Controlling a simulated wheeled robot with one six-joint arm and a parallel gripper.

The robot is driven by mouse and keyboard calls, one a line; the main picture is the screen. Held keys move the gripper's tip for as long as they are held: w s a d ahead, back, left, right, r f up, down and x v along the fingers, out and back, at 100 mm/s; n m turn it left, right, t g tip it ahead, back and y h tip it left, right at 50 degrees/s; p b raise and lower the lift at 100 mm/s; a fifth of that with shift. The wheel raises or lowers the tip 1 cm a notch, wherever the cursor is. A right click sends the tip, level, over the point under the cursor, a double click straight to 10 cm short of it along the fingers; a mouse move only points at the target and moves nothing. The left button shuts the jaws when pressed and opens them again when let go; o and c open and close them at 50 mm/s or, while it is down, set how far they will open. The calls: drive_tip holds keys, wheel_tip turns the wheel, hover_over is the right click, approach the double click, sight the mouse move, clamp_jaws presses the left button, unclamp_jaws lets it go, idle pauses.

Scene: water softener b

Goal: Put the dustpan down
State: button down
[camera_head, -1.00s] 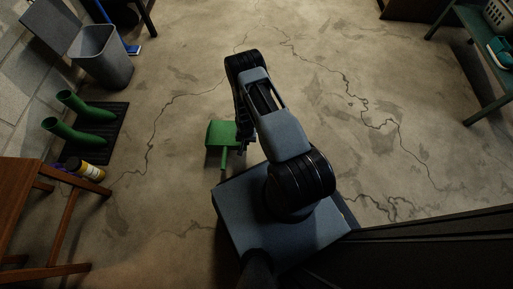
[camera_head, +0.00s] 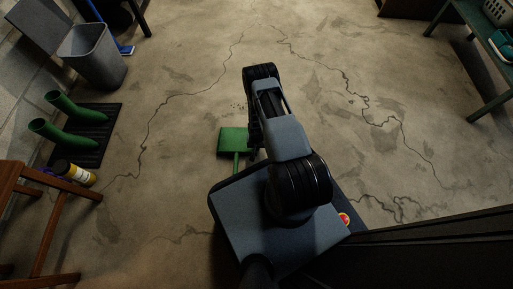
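The green dustpan (camera_head: 233,141) is left of the end of my arm, its flat pan facing up and its short handle pointing toward my base. My gripper (camera_head: 252,154) is at the right side of the dustpan, near where the handle meets the pan. The fingers are small, dark and partly hidden by the arm. The dustpan has shifted together with the gripper, so it appears held. Its height over the floor is hard to tell.
Small dark specks (camera_head: 238,106) lie on the floor beyond the dustpan. Green boots (camera_head: 62,132) on a black mat, a grey bin (camera_head: 93,56), a yellow bottle (camera_head: 76,172) and a wooden stool (camera_head: 48,185) are at left. A green bench (camera_head: 487,101) is at right. The middle floor is clear.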

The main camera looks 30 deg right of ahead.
idle(0.3)
drive_tip(key=c, duration=1.4)
unclamp_jaws()
drive_tip(key=shift+f, duration=0.1)
drive_tip(key=shift+o, duration=0.2)
drive_tip(key=shift+w, duration=0.1)
